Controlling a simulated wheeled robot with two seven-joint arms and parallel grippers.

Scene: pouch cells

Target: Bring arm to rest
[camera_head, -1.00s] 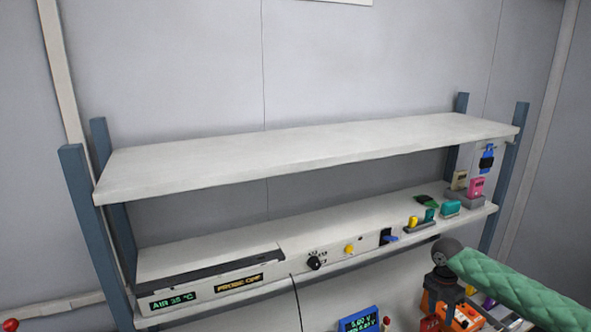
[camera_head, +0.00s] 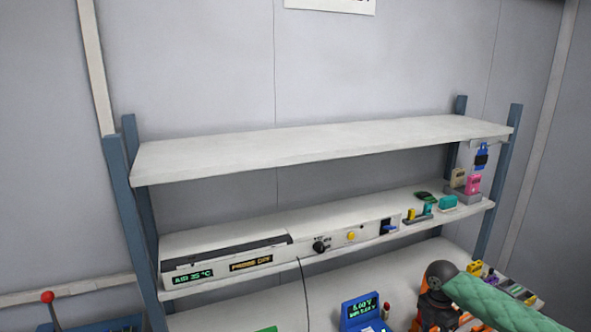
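My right arm, in a green quilted sleeve with a dark wrist joint, comes in from the lower right. Its dark end (camera_head: 436,292) hangs over the right part of the bench, in front of an orange device (camera_head: 463,318). I cannot make out its fingertips, so its opening is not shown. My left gripper and arm are not in the picture. No pouch cell can be told for sure in this view.
A two-tier shelf (camera_head: 320,137) stands behind the bench. Its lower tier holds a long white instrument (camera_head: 225,262) and small coloured items. A blue meter (camera_head: 360,313) stands on the bench, left of my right arm. A red-knobbed lever (camera_head: 47,297) is at far left.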

